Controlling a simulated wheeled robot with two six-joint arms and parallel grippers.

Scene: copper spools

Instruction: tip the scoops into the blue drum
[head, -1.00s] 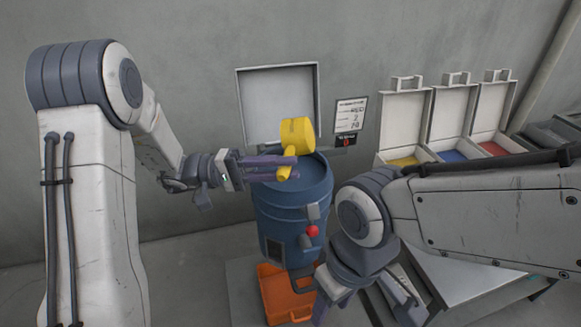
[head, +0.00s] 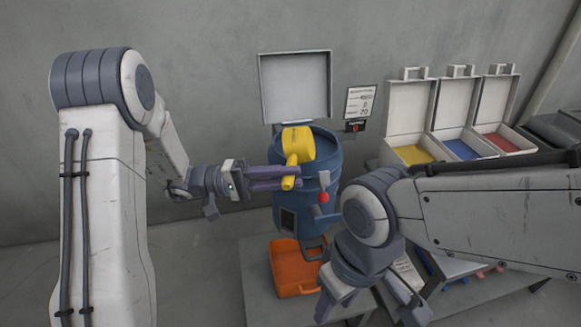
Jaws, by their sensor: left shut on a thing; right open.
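The blue drum (head: 326,172) stands in the middle with its pale square lid (head: 296,88) raised behind it. A yellow scoop (head: 298,145) is at the drum's top. My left gripper (head: 287,178) is shut on the scoop's handle, in front of the drum's upper wall. The scoop's head overlaps the drum's mouth in the picture; its contents cannot be seen. My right gripper (head: 367,309) is open and low at the bottom edge, partly cut off, right of the orange tray.
An orange tray (head: 287,268) lies below the drum on a grey stand. Open bins with yellow (head: 412,154), blue (head: 461,150) and red (head: 501,143) insides stand at the right. A sign (head: 360,102) hangs on the wall. My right arm crosses in front of the bins' table.

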